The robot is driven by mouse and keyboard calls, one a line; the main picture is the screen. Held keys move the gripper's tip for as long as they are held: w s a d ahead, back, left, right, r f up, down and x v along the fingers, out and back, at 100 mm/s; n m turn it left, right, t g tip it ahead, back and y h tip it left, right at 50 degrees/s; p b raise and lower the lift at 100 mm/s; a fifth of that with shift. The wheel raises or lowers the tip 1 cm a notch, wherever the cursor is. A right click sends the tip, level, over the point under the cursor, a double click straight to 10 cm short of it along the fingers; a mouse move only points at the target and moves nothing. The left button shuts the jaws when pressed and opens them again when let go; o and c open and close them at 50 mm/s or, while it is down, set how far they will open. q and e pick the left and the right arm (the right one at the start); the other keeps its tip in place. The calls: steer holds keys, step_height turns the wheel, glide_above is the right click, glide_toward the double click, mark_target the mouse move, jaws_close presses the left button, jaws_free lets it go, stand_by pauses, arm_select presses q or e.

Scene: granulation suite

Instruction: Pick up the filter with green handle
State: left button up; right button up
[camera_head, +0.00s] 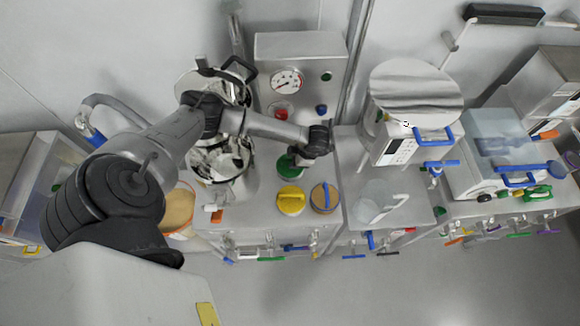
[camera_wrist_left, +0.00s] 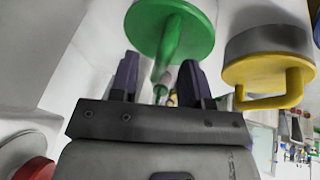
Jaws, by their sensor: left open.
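The filter with green handle (camera_head: 289,168) stands on the steel bench, partly hidden by my left gripper (camera_head: 301,157). In the left wrist view, the green filter (camera_wrist_left: 148,28) is a round green disc with a bar handle. The end of its handle shows between the spread fingers of my left gripper (camera_wrist_left: 160,70). The fingers are open and not closed on the handle; I cannot tell whether they touch it. A yellow-handled filter (camera_head: 291,200) is beside it and also shows in the left wrist view (camera_wrist_left: 268,72). My right gripper is not in view.
A blue-handled tan filter (camera_head: 325,198) stands right of the yellow one. A control box with a gauge (camera_head: 287,80) rises behind, with a red button (camera_head: 281,114). A steel vessel (camera_head: 222,165) is to the left. A balance (camera_head: 395,150) is to the right.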

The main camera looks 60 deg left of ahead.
arm_select(q)
steer(key=shift+x, duration=0.95)
steer(key=shift+c, duration=0.2)
jaws_close()
